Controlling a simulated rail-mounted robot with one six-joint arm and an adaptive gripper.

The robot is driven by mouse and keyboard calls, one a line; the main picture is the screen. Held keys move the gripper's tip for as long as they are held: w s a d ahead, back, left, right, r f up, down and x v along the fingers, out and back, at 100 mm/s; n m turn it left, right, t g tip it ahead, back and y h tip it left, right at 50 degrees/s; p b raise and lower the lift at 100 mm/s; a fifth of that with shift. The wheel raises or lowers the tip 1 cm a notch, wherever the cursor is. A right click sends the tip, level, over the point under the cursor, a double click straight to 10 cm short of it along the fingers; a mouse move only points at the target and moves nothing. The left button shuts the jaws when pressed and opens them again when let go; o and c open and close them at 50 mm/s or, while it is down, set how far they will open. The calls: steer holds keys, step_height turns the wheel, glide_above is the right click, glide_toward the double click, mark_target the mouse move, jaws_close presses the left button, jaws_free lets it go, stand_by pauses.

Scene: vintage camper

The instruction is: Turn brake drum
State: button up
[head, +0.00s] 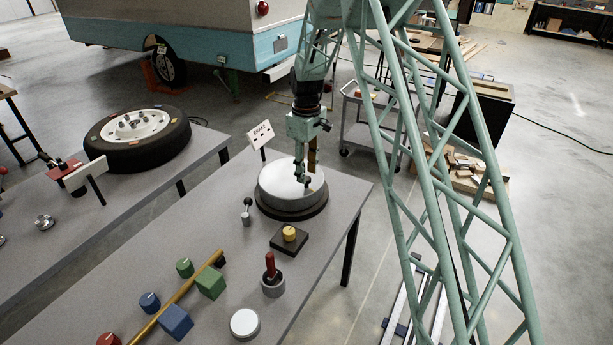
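The brake drum (276,184) is a round, pale-topped drum with a darker grey side, on a wider dark base near the far end of the grey bench. My gripper (306,179) points down over the right part of the drum's top. Its fingertips are at or just above the top face; I cannot tell whether they touch it. The fingers are small and partly overlap in this view, so their opening is unclear. A small white sign (261,134) stands behind the drum; its lettering is too small to read surely.
On the same bench are a small lever (247,211), a yellow knob on a dark block (289,233), a red-handled joystick (270,267), a white disc (244,323) and a brass rail (178,297) with coloured blocks. A tyre (139,140) lies on the left bench.

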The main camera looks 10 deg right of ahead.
steer(key=shift+f, duration=0.95)
steer(key=shift+c, duration=0.9)
steer(key=c, duration=1)
